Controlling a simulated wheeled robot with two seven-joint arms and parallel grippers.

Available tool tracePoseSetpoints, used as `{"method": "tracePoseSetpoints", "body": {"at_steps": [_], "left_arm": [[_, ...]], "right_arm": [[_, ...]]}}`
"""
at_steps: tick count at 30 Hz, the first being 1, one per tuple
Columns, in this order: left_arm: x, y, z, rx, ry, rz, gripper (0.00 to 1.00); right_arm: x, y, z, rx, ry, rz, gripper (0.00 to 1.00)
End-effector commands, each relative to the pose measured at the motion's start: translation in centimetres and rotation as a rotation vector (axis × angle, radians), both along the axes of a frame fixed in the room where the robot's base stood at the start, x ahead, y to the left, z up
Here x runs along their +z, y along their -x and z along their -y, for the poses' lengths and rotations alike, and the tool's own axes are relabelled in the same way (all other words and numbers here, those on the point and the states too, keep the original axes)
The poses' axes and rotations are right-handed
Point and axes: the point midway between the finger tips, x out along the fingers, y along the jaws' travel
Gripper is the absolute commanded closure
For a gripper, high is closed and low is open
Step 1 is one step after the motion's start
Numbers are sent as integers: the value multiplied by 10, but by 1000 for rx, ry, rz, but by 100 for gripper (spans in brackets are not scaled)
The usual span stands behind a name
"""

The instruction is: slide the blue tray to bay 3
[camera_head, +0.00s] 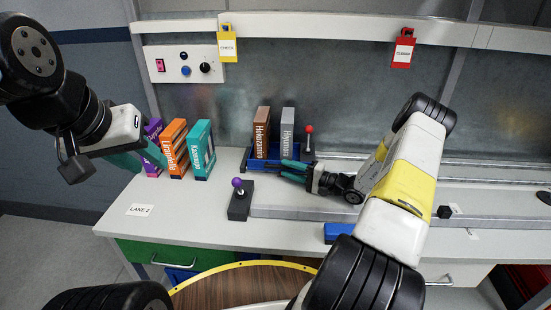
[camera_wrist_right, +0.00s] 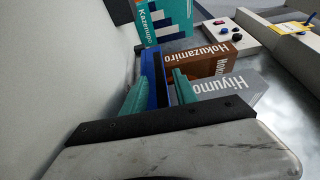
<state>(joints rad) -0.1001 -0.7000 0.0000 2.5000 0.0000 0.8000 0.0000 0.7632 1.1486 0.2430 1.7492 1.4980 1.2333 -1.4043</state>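The blue tray (camera_head: 250,162) sits at the back of the bench, with a brown box (camera_head: 261,133) and a grey box (camera_head: 287,133) upright in it. A red-knobbed post (camera_head: 308,139) stands at its right end. My right gripper (camera_head: 292,170) is at the tray's near side. In the right wrist view its teal fingers (camera_wrist_right: 160,88) are apart, with the tray's blue wall (camera_wrist_right: 153,72) between them; contact is unclear. My left gripper (camera_head: 145,156) is beside the upright boxes at left; its finger gap is hidden. No marking for bay 3 is readable.
Purple (camera_head: 153,131), orange (camera_head: 174,148) and teal (camera_head: 201,150) boxes stand left of the tray. A purple-knobbed lever (camera_head: 238,200) stands in front. A metal rail (camera_head: 350,214) runs right under my arm. A blue block (camera_head: 338,232) lies near the front edge.

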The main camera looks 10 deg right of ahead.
Motion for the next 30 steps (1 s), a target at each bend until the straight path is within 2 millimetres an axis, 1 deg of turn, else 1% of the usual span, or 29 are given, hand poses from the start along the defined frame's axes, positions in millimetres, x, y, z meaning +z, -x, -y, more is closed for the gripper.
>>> {"method": "tracePoseSetpoints", "body": {"at_steps": [1, 4, 14, 15, 19, 20, 30], "left_arm": [[0, 0, 0, 0, 0, 0, 64], [0, 0, 0, 0, 0, 0, 64], [0, 0, 0, 0, 0, 0, 64], [0, 0, 0, 0, 0, 0, 64], [0, 0, 0, 0, 0, 0, 64], [0, 0, 0, 0, 0, 0, 64], [0, 0, 0, 0, 0, 0, 64]], "right_arm": [[0, -4, -5, 2, 0, 0, 65], [0, -9, -12, 1, 1, -1, 65], [0, -12, -15, 0, 2, -1, 65], [0, -12, -15, 0, 2, -1, 73], [0, -12, -14, 0, 2, -1, 99], [0, -12, -14, 0, 2, -1, 100], [-1, -11, -15, 1, 2, -1, 100]]}}
